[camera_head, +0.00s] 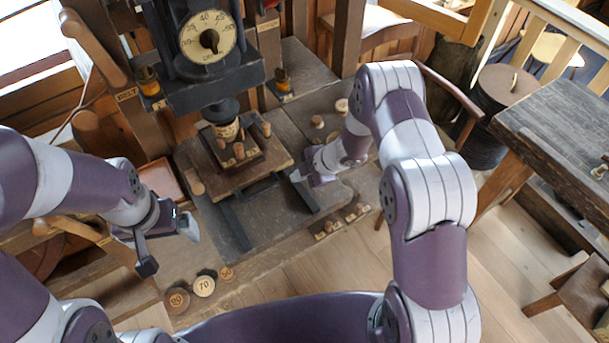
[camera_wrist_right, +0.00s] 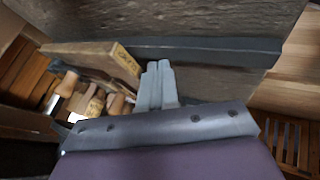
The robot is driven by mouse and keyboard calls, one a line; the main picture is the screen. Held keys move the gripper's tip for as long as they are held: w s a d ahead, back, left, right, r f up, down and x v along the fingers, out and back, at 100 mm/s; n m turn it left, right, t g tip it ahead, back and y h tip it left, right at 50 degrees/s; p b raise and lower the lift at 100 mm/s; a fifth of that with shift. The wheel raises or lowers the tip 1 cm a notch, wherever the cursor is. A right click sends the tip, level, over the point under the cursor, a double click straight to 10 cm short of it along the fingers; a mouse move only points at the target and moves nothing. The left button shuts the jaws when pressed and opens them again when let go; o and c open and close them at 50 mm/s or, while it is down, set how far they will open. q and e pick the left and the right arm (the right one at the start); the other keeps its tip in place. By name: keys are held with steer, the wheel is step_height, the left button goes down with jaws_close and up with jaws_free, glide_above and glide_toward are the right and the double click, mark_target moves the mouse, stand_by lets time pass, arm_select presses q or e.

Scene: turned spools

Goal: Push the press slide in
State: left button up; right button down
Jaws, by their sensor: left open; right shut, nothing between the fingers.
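The press slide (camera_head: 222,182) is a wooden board on dark rails (camera_head: 236,228) under the black press head. It carries a dark block with several wooden pegs (camera_head: 240,152). The rails reach out in front of the board. My right gripper (camera_head: 297,176) is shut and empty beside the slide's front right corner. In the right wrist view its closed fingers (camera_wrist_right: 157,85) are close to the edge of the slide board (camera_wrist_right: 112,62); I cannot tell whether they touch. My left gripper (camera_head: 169,246) is open and empty, in front and to the left of the slide.
The press has a round dial (camera_head: 208,38). Numbered wooden discs (camera_head: 204,286) lie at the front left. Several small knobs (camera_head: 340,222) sit at the bench's front right. A dark workbench (camera_head: 560,125) and a barrel (camera_head: 498,95) stand at the right.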

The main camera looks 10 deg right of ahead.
steer(key=shift+s+d+r, duration=0.25)
steer(key=shift+d+r, duration=0.15)
steer(key=shift+r, duration=0.05)
steer(key=v, duration=0.2)
steer(key=shift+w+d+r+b, duration=0.15)
steer(key=shift+w+r+b, duration=0.05)
steer(key=shift+r+b, duration=0.2)
steer(key=s+d+r+m+h+b, duration=0.1)
steer(key=s+d+r+m+h, duration=0.15)
steer(key=d+m, duration=0.3)
steer(key=s+d+r+m+h, duration=0.1)
steer(key=s+d+m+h, duration=0.25)
steer(key=d+m, duration=0.2)
arm_select(q)
step_height(320, 180, down, 7)
steer(key=b, duration=0.4)
steer(key=shift+w+b, duration=0.3)
steer(key=shift+b, duration=0.1)
arm_select(e)
steer(key=s+a+r+m+g, duration=0.1)
steer(key=s+a+r+m, duration=0.1)
steer(key=s, duration=0.5)
steer(key=s+a+r+m+g, duration=0.1)
steer(key=s+a+r+m, duration=0.2)
steer(key=s+m, duration=0.3)
steer(key=shift+s+r+m+g, duration=0.3)
steer(key=shift+s+r+m, duration=0.15)
steer(key=shift+m, duration=0.35)
